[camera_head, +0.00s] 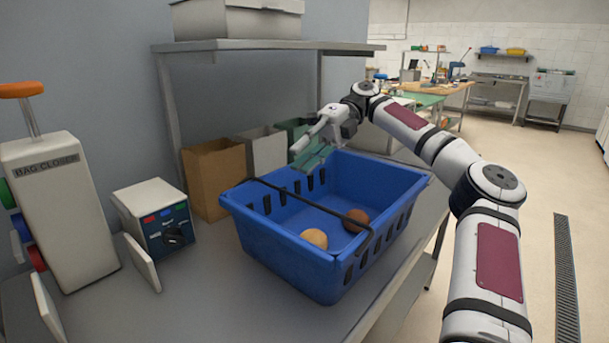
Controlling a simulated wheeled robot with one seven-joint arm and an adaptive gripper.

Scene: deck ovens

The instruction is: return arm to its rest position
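My arm (455,165) reaches in from the lower right, bends at the elbow and extends over the bench. My gripper (305,150) is above the back left part of the blue crate (285,258), pointing left and a little down. No object shows in it. Its two fingers appear apart, though they are small in the picture. A pale round roll (314,238) and a brown round roll (356,219) lie in the crate, below and apart from the gripper.
Paper bags in brown (212,180), white (262,150) and green (297,128) stand behind the crate. A bag closer (62,215) and a control box (157,217) stand at left. A shelf (270,46) with a grey box (237,20) overhangs the bench. Open floor (535,190) lies at right.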

